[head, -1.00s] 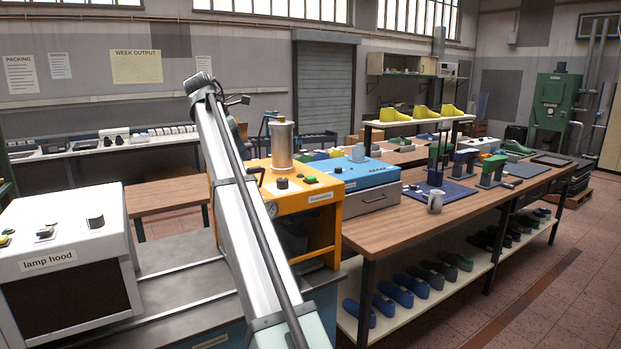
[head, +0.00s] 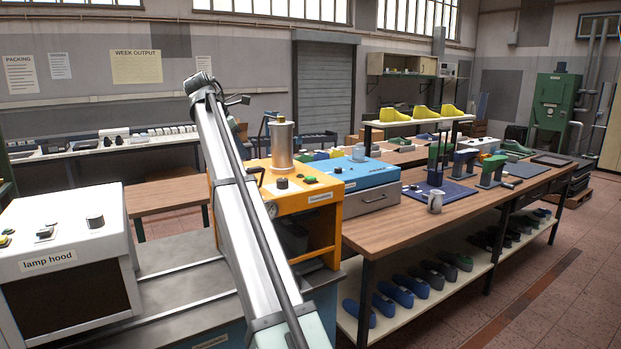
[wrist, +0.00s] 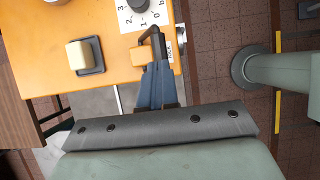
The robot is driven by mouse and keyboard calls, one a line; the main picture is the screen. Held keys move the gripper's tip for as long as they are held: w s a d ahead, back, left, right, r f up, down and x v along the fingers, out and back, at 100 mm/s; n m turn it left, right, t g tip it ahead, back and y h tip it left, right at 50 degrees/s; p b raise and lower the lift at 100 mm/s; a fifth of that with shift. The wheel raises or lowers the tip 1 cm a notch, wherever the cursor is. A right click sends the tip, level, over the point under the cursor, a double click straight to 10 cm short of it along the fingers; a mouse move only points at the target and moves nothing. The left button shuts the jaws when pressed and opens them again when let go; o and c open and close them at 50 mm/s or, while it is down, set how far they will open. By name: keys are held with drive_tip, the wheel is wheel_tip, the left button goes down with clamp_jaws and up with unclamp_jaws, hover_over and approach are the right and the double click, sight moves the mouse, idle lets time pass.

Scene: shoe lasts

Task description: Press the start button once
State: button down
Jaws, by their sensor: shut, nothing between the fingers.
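No start label is legible. In the head view, a green button (head: 310,179) sits on top of the orange machine (head: 318,222), beside a black knob. A cream square block on a dark base (wrist: 85,55) lies left of the fingers. My gripper is hidden in the head view. I cannot tell whether the fingertips touch the panel.
A black bent lever (wrist: 152,34) stands right at the fingertips, with a numbered dial (wrist: 138,6) above it. A green-grey post (wrist: 280,70) stands to the right.

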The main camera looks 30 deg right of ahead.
idle(0.8)
drive_tip(key=s+d+f+m, duration=0.1)
drive_tip(key=s+d, duration=0.2)
drive_tip(key=d, duration=0.6)
drive_tip(key=s+d+f+m+g+y, duration=0.1)
drive_tip(key=s+d, duration=0.2)
drive_tip(key=d, duration=0.6)
drive_tip(key=s+d+f+m, duration=0.15)
drive_tip(key=s+d, duration=0.25)
drive_tip(key=d, duration=0.6)
wheel_tip(320, 180, up, 3)
drive_tip(key=m+t+y, duration=0.3)
drive_tip(key=t+y, duration=0.4)
drive_tip(key=t, duration=0.3)
hover_over(312, 178)
drive_tip(key=shift+f, duration=0.15)
drive_tip(key=shift+f, duration=4.25)
